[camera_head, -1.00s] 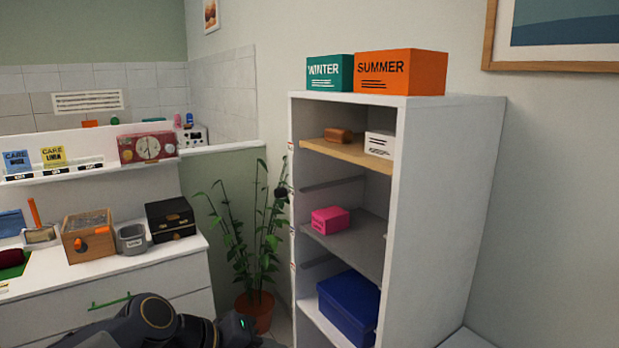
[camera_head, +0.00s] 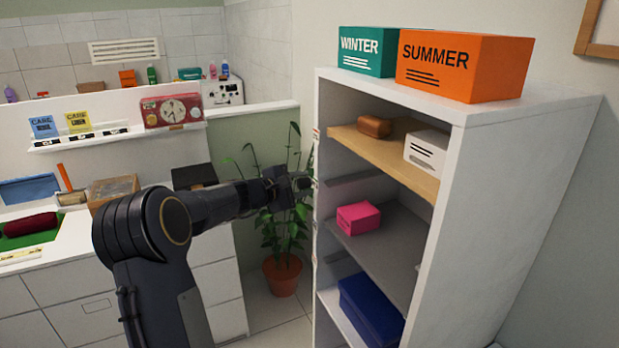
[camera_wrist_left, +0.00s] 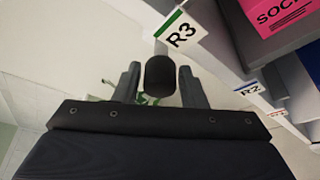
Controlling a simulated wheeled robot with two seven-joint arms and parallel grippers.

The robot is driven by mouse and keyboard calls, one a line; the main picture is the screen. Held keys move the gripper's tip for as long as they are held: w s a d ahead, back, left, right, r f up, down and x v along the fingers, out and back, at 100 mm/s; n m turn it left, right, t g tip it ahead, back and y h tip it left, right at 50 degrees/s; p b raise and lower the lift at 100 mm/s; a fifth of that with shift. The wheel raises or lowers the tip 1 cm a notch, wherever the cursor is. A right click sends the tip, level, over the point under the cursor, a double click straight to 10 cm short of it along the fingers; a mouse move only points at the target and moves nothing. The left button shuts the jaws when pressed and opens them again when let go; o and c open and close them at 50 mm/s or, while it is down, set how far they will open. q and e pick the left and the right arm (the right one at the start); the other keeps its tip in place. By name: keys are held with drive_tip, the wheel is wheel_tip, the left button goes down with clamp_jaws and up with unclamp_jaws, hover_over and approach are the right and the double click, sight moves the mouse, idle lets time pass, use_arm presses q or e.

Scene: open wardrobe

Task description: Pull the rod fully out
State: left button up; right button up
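The black knob (camera_wrist_left: 160,76) of the rod sits between the two fingers of my left gripper (camera_wrist_left: 160,88) in the left wrist view. The fingers are apart, one on each side of the knob, with narrow gaps visible. A short pale piece, seemingly the rod, shows just behind the knob, below the R3 label (camera_wrist_left: 182,36). In the head view my left gripper (camera_head: 301,184) is at the wardrobe's (camera_head: 480,200) left front edge, in front of the plant; there the knob is hidden or too dark to make out. My right gripper is not in view.
The wardrobe shelves hold a pink box (camera_head: 358,217), a blue box (camera_head: 370,310), a white box (camera_head: 427,151) and a brown item (camera_head: 375,126). A potted plant (camera_head: 283,273) stands behind the gripper. A counter with drawers (camera_head: 85,312) is at the left.

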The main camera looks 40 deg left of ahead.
use_arm(q)
drive_tip(key=shift+x, duration=1.2)
clamp_jaws()
drive_tip(key=shift+s, duration=0.1)
